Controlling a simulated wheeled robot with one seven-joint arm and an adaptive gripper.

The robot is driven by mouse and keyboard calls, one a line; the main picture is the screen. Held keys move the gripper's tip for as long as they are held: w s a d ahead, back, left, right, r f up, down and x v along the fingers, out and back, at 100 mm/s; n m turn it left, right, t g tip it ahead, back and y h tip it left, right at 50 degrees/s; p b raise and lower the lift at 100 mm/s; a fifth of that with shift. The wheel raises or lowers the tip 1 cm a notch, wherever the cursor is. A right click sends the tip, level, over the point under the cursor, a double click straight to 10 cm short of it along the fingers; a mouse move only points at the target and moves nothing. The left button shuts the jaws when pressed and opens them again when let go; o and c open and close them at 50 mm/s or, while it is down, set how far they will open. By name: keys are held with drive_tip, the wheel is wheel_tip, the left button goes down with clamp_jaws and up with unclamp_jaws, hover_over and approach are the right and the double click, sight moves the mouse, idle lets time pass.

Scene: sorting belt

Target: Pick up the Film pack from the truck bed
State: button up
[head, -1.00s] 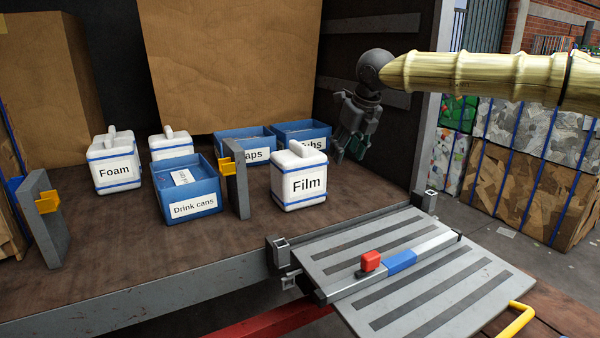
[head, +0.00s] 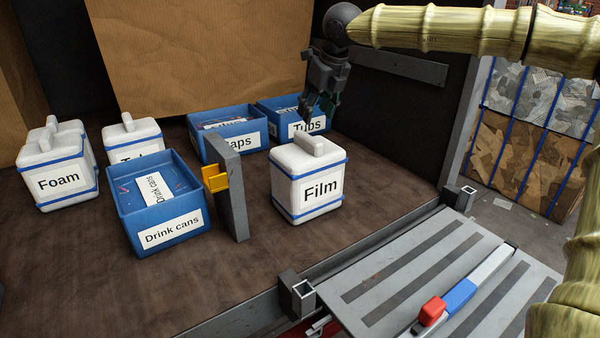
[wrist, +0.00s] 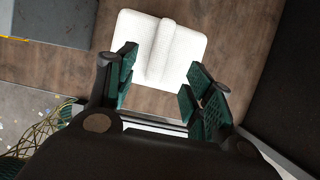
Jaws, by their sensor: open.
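The Film pack (head: 307,182) is a white block with blue bands, a "Film" label and a raised ridge handle on top. It stands upright on the truck bed (head: 330,243), near its front edge. My gripper (head: 320,112) is above and behind the pack in the head view, open and empty. In the wrist view the pack's white top (wrist: 160,50) with its ridge lies beyond the open fingers (wrist: 158,88), apart from them. The ridge runs between the two fingers' lines.
A grey post (head: 230,188) with a yellow latch stands left of the pack. Blue crates of drink cans (head: 155,238), caps (head: 233,150) and tubs (head: 299,128) and a Foam pack (head: 58,176) stand around. A ramp plate (head: 400,285) lies in front.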

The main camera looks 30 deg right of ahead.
sight(310, 137)
drive_tip(key=shift+s+f, duration=0.1)
drive_tip(key=shift+f, duration=0.45)
drive_tip(key=x, duration=0.2)
drive_tip(key=p+x, duration=0.1)
drive_tip(key=x, duration=0.1)
drive_tip(key=shift+w+r, duration=0.1)
drive_tip(key=shift+w, duration=0.25)
drive_tip(key=shift+f+p, duration=0.35)
drive_tip(key=shift+p, duration=0.05)
drive_tip(key=p+x, duration=0.1)
drive_tip(key=x, duration=0.3)
drive_tip(key=shift+f+p, duration=0.1)
drive_tip(key=shift+p, duration=0.2)
drive_tip(key=shift+s+d+f, duration=0.1)
drive_tip(key=shift+f, duration=0.1)
drive_tip(key=shift+f, duration=0.1)
clamp_jaws()
